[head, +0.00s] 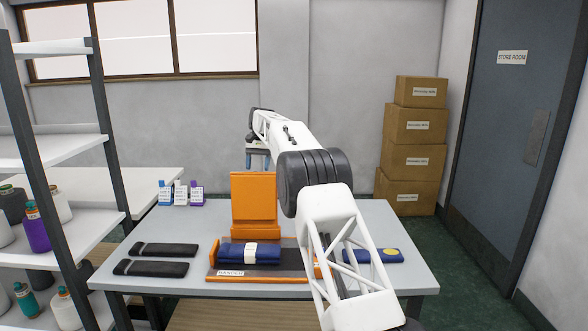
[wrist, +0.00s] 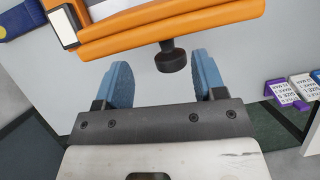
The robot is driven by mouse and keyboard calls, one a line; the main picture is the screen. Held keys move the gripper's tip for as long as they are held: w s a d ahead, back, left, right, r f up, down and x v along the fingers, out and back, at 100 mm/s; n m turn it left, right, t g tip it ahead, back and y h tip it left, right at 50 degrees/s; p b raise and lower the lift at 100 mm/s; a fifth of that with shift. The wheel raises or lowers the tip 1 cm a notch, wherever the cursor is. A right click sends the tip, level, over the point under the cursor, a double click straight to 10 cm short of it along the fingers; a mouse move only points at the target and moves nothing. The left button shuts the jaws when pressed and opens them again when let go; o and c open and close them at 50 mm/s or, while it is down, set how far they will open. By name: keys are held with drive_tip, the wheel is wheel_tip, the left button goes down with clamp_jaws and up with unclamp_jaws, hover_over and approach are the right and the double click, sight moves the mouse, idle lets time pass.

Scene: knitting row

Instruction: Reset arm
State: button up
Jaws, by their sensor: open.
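My gripper (head: 257,160) is beyond the upright orange panel (head: 253,200) in the head view, small and partly hidden by my arm. In the wrist view my gripper (wrist: 161,62) is open, its two blue fingers spread wide. A dark round knob (wrist: 171,59) under the orange fixture (wrist: 160,30) shows in the space between the fingers, with a visible gap on each side. A blue folded bundle with a white band (head: 250,253) lies on the orange-edged base labelled "BANDER" (head: 258,279).
Two dark folded pieces (head: 165,250) lie left on the grey table (head: 185,225). Small labelled boxes (head: 180,194) stand at its back left, also in the wrist view (wrist: 288,94). A blue piece with a yellow spot (head: 375,256) lies right. Shelving (head: 60,150) stands left, cartons (head: 413,150) behind.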

drive_tip(key=shift+t, duration=0.6)
drive_tip(key=s+d+r, duration=0.6)
drive_tip(key=r, duration=0.1)
drive_tip(key=s+d+r+t, duration=0.1)
drive_tip(key=s+d+r, duration=0.2)
drive_tip(key=s+d, duration=0.7)
drive_tip(key=s+d+r+t, duration=0.2)
drive_tip(key=s+d+r, duration=0.1)
drive_tip(key=s, duration=1.2)
drive_tip(key=s+d+r+t, duration=0.1)
drive_tip(key=s+d+r, duration=0.1)
drive_tip(key=s+d, duration=0.8)
drive_tip(key=s+d+f, duration=0.1)
drive_tip(key=s+f, duration=0.4)
drive_tip(key=s, duration=0.7)
drive_tip(key=s+d+f+t, duration=0.1)
drive_tip(key=s+f, duration=0.4)
drive_tip(key=s, duration=0.7)
drive_tip(key=s+d+f+t+h, duration=0.1)
drive_tip(key=s+f, duration=0.4)
drive_tip(key=s, duration=0.7)
drive_tip(key=shift+s+d+f+n, duration=0.3)
drive_tip(key=shift+d+f, duration=0.1)
drive_tip(key=shift+d, duration=0.2)
drive_tip(key=shift+w, duration=0.1)
